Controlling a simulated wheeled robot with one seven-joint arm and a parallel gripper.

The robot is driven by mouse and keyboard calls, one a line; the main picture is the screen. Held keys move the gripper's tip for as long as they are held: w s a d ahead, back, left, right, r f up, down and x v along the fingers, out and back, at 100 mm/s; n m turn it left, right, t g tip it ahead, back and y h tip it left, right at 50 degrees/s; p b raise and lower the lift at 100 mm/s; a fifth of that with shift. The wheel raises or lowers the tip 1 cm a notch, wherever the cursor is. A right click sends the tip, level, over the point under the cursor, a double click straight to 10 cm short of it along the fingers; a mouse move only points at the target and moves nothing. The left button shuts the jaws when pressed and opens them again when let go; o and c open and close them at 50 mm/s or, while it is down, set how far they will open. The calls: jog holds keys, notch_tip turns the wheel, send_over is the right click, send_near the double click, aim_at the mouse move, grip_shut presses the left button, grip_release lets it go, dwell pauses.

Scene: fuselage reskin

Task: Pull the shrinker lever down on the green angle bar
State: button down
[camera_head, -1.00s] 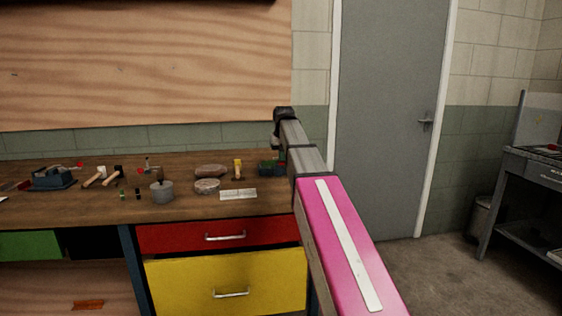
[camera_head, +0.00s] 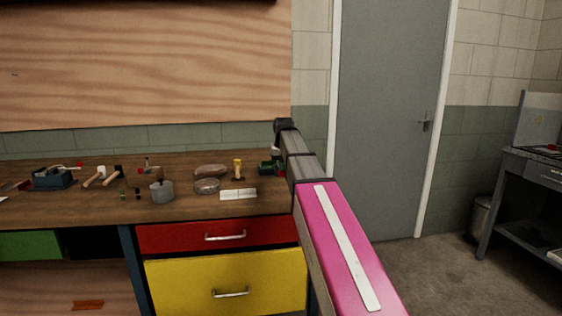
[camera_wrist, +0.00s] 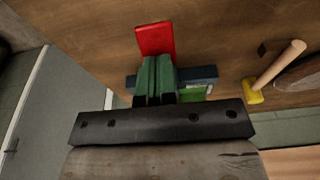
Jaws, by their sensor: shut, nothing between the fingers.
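The shrinker (camera_head: 266,168) is a small dark green tool at the right end of the workbench, partly hidden by my arm. In the wrist view, its green body (camera_wrist: 190,93) sits just beyond my gripper, with a flat red piece (camera_wrist: 155,38) above, probably the lever handle. My gripper (camera_wrist: 156,99) points at the tool with its dark fingers close together, shut and empty. I cannot tell whether they touch the shrinker. In the head view my wrist hides the fingers. A separate green angle bar cannot be made out clearly.
A yellow-headed hammer (camera_wrist: 254,92) lies right of the shrinker in the wrist view. The workbench (camera_head: 100,210) also holds a grey pot (camera_head: 162,191), a white block (camera_head: 238,195), round pads (camera_head: 206,186) and mallets (camera_head: 101,176). A grey door (camera_head: 390,120) stands to the right.

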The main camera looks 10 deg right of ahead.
notch_tip(320, 180, up, 11)
dwell(1.6)
dwell(0.7)
jog(key=shift+f, duration=1.85)
dwell(1.3)
jog(key=shift+f, duration=3.75)
